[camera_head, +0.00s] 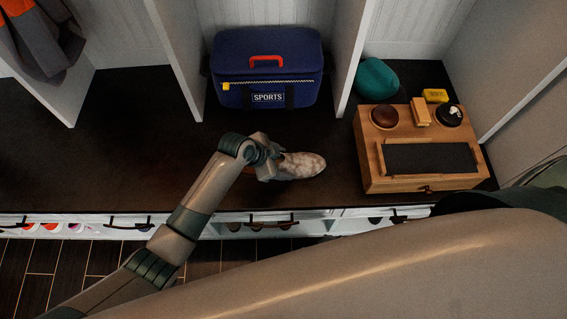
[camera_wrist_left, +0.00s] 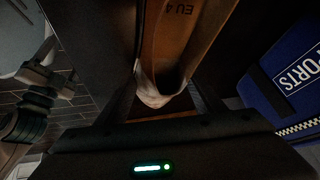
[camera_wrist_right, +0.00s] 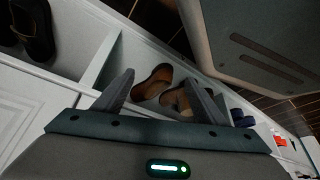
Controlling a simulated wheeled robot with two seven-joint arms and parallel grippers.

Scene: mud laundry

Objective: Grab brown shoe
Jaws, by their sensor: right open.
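A mottled whitish shoe (camera_head: 301,166) lies on the dark bench top, toe to the right. The left wrist view shows its heel (camera_wrist_left: 160,92) and brown insole marked "EU 4". My left gripper (camera_head: 266,165) is at the heel end, its fingers on either side of it in the left wrist view (camera_wrist_left: 163,108); whether they press on it is unclear. A brown shoe (camera_wrist_right: 152,82) sits in a white low cubby, a second brown shoe (camera_wrist_right: 172,101) beside it, partly behind a finger. My right gripper (camera_wrist_right: 162,95) is open and empty in front of them; the head view does not show it.
A blue sports bag (camera_head: 267,70) stands behind the shoe. A wooden shoe-care box (camera_head: 366,157) and a teal item (camera_head: 377,79) are to the right. White dividers (camera_head: 178,55) split the bench. A dark shoe (camera_wrist_right: 33,30) lies in another cubby. The bench's left is clear.

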